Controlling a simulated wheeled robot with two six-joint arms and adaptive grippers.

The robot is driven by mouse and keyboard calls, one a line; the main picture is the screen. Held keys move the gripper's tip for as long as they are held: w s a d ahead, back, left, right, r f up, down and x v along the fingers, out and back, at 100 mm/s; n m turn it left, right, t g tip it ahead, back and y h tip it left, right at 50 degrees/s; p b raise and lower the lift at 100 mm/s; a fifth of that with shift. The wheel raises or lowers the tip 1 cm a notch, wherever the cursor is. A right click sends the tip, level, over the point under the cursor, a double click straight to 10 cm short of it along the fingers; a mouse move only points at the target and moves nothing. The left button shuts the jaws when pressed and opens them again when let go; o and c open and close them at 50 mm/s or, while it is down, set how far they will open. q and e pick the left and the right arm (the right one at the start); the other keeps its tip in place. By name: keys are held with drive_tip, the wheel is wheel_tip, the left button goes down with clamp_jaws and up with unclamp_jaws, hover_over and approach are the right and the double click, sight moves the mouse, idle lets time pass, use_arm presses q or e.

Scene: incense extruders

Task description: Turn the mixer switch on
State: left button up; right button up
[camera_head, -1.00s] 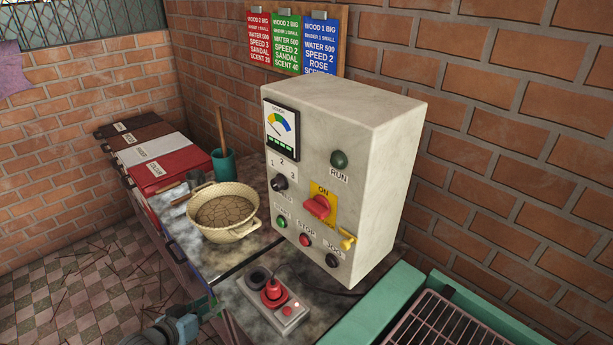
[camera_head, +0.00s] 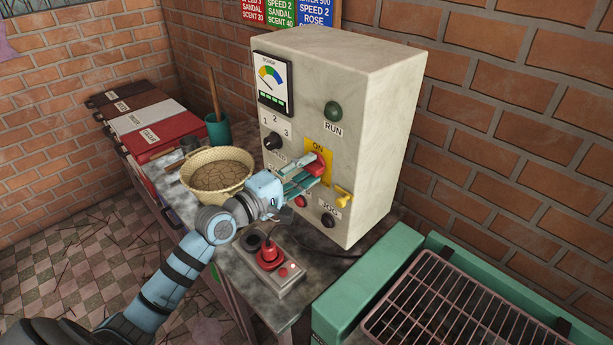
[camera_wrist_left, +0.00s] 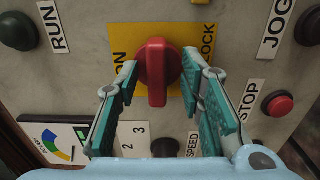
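The mixer switch is a red rotary knob (camera_head: 319,163) on a yellow plate (camera_head: 327,145) marked ON, on the front of a pale control cabinet (camera_head: 375,110). In the left wrist view the red knob (camera_wrist_left: 156,72) shows its handle bar between ON on the left and LOCK on the right, its long end pointing down the picture. My left gripper (camera_head: 318,165) is at the knob, with its fingers (camera_wrist_left: 160,70) open on both sides of it. A gap shows beside the handle. My right gripper is not in view.
A red STOP button (camera_head: 300,201), black JOG button (camera_head: 327,220) and yellow lock or key (camera_head: 343,196) sit close below and beside the switch. A woven bowl (camera_head: 217,173) is at left, a green-framed rack (camera_head: 365,290) at right.

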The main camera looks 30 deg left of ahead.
use_arm(q)
drive_tip(key=shift+w+d, duration=0.1)
drive_tip(key=shift+w, duration=0.05)
drive_tip(key=shift+r, duration=0.1)
drive_tip(key=shift+c, duration=0.7)
clamp_jaws()
